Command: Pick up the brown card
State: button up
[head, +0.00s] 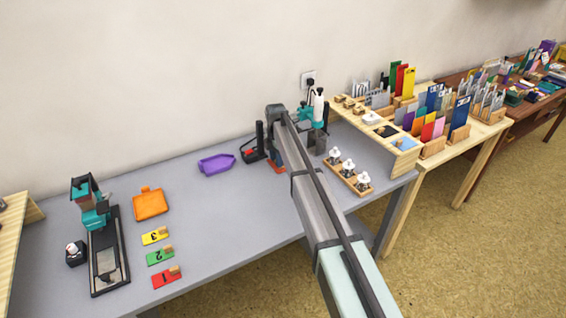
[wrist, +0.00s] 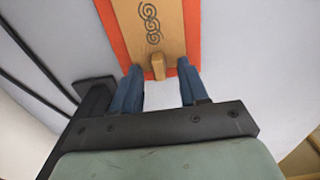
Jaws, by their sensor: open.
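The brown card (wrist: 172,22), tan with black spirals and a small wooden knob (wrist: 158,66) at its near edge, lies on an orange-red base in the wrist view. My gripper (wrist: 161,72) is open, with one blue finger on each side of the knob. There is a gap between each finger and the knob. In the head view my arm hides the card and my fingers; only a bit of the orange-red base (head: 276,168) shows beside the arm.
Beside the arm stand a black stand (head: 254,148) and a stamp press (head: 318,108). A wooden tray of stampers (head: 350,178) is to the right. A purple tray (head: 216,163), orange tray (head: 150,204) and numbered cards (head: 160,256) lie left. The table's middle is clear.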

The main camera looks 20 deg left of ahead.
jog(key=shift+c, duration=0.2)
grip_shut()
jog(key=shift+r, duration=0.2)
